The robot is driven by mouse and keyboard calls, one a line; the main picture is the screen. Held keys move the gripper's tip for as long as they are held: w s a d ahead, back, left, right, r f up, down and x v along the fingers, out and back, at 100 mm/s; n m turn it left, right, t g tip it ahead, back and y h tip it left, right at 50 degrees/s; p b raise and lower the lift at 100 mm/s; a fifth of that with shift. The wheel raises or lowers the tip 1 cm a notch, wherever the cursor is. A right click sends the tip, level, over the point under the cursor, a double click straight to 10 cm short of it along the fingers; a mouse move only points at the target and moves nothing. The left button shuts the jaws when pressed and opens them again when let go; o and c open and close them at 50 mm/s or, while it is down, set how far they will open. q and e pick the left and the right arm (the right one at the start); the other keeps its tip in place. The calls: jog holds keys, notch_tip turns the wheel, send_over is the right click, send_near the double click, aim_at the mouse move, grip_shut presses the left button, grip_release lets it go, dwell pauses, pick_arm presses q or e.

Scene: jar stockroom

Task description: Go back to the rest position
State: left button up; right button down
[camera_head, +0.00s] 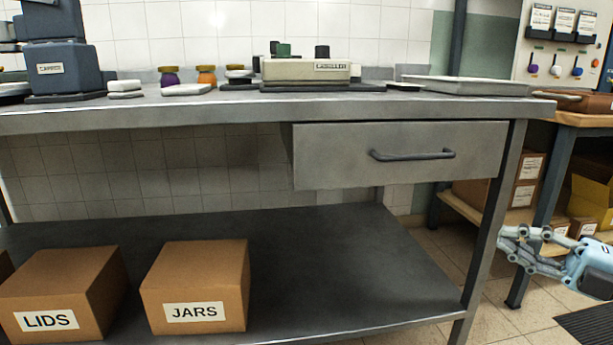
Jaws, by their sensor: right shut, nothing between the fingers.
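My right gripper (512,244) shows at the right edge, light blue and grey with linked fingers pointing left. It is shut and empty, in front of the workbench's right leg as seen here, with nothing held. My left gripper is not in view. The steel workbench (230,115) spans the view, with a closed drawer (335,165) under its right half.
A labeller (300,70) and a tray (465,86) sit on the bench top. A wooden side table (575,118) stands right. A dark mat (590,325) lies on the floor.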

jog(key=s+a+f+m+g+h, duration=0.1)
jog(key=s+a+f+m+h, duration=0.1)
jog(key=s+f+m+h, duration=0.7)
jog(key=s+a+f+m+h, duration=0.2)
jog(key=s+f+m+h, duration=0.4)
jog(key=f+m, duration=0.7)
pick_arm(q)
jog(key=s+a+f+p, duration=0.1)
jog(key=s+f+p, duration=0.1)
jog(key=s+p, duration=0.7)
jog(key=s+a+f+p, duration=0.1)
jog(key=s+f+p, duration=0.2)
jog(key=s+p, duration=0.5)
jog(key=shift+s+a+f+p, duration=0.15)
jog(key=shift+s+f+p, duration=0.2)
jog(key=shift+p, duration=0.2)
pick_arm(e)
jog(key=s+f+m+g, duration=0.1)
jog(key=s+f+g, duration=0.2)
jog(key=s, duration=0.9)
jog(key=s+f+m+g, duration=0.2)
jog(key=s+f+g, duration=0.2)
jog(key=s, duration=0.8)
jog(key=s+f+m+g, duration=0.2)
jog(key=s+f+g, duration=0.2)
jog(key=s, duration=0.7)
jog(key=shift+s+a+f, duration=0.35)
jog(key=shift+s+f, duration=0.05)
jog(key=shift+f, duration=0.25)
